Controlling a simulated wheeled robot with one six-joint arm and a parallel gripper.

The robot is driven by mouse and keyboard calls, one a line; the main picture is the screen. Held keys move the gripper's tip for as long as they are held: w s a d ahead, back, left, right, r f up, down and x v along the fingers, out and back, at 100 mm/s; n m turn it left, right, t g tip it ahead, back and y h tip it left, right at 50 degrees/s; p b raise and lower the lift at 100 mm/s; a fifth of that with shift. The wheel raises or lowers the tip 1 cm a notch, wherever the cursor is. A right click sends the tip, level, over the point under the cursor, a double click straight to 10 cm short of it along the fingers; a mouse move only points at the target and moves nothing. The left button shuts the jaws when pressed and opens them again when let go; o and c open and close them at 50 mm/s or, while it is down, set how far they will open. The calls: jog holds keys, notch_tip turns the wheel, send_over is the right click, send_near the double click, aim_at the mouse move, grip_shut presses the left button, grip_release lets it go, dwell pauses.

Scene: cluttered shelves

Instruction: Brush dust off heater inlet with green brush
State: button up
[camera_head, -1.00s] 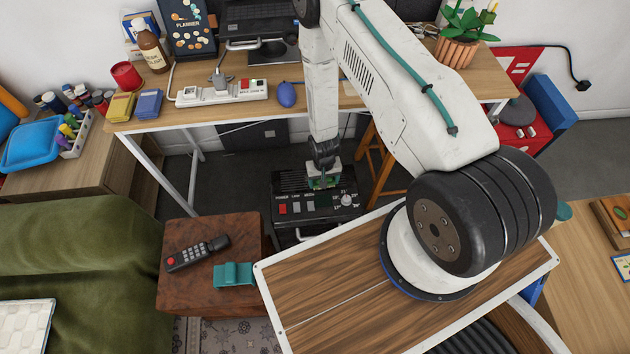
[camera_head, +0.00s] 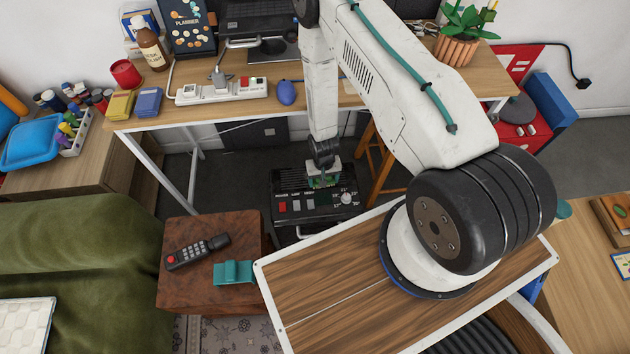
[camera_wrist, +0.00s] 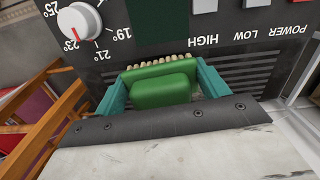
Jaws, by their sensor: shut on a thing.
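The heater (camera_head: 291,203) is a black box on the floor under the desk, with red and white switches and a dial. In the wrist view its panel (camera_wrist: 240,40) shows the dial and switch labels, and its slotted inlet grille (camera_wrist: 247,73) lies below them. My gripper (camera_wrist: 165,88) has teal fingers shut on the green brush (camera_wrist: 163,90). The brush's pale bristles (camera_wrist: 165,65) point toward the panel's lower edge by the grille. I cannot tell whether they touch it. In the head view my gripper (camera_head: 323,178) is over the heater's top and hides part of it.
A wooden stool (camera_head: 380,160) stands close right of the heater. The desk (camera_head: 230,112) is above and behind it. A brown side table (camera_head: 190,285) with a remote (camera_head: 197,252) and a teal object (camera_head: 233,272) stands at the front left.

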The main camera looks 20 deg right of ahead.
jog(key=shift+f, duration=0.3)
jog(key=shift+w, duration=0.1)
